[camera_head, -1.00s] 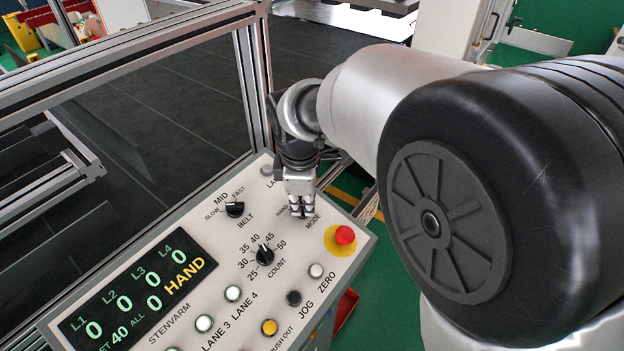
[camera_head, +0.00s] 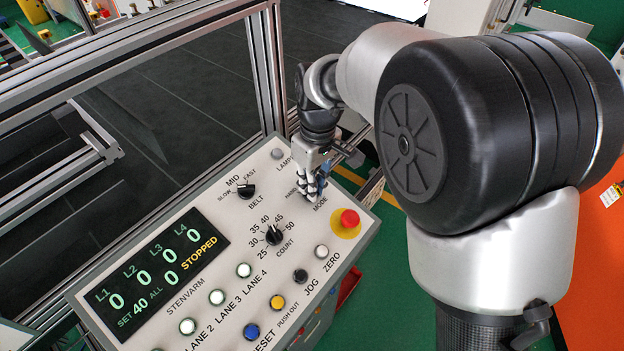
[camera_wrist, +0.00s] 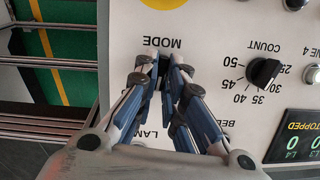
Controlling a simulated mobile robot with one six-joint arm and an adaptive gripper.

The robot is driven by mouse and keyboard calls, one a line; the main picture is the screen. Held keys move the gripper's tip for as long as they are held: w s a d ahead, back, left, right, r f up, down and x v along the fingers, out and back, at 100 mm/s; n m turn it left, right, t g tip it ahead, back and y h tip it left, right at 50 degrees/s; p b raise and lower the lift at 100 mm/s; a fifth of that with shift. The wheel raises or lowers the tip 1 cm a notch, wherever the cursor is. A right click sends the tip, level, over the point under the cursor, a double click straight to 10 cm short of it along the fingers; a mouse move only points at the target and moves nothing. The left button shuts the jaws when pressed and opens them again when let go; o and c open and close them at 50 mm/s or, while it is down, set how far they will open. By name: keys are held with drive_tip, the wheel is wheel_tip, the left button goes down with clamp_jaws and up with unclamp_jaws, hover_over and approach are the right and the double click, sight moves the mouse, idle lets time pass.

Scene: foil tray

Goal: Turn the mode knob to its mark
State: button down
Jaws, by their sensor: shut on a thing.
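The control panel (camera_head: 306,228) carries the MODE label (camera_head: 320,203) near its far right, also upside down in the wrist view (camera_wrist: 162,43). My gripper (camera_head: 312,190) reaches down onto the panel just above that label, beside the partly covered HAND marking. In the wrist view, its two fingers (camera_wrist: 167,78) are closed in at the mode knob's place. The fingers hide the knob, so I cannot see its pointer or mark. The display (camera_head: 150,270) reads STOPPED in yellow, with zeros for the lanes and SET 40.
The red stop button (camera_head: 349,218) on its yellow base stands close to my gripper. The COUNT knob (camera_head: 274,235), BELT knob (camera_head: 246,191) and LAMP fitting (camera_head: 278,153) are around it. Several push buttons line the front. A metal frame (camera_head: 263,80) rises behind the panel.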

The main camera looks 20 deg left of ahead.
drive_tip(key=m+g+p, duration=0.1)
drive_tip(key=m, duration=0.4)
drive_tip(key=shift+w+d+y, duration=0.1)
drive_tip(key=shift+y, duration=0.3)
idle(0.4)
drive_tip(key=c, duration=1.7)
unclamp_jaws()
drive_tip(key=r, duration=0.4)
drive_tip(key=d+r, duration=0.1)
drive_tip(key=r, duration=0.3)
drive_tip(key=w+r, duration=0.1)
drive_tip(key=r, duration=0.3)
drive_tip(key=shift+d, duration=0.4)
drive_tip(key=shift+f, duration=0.1)
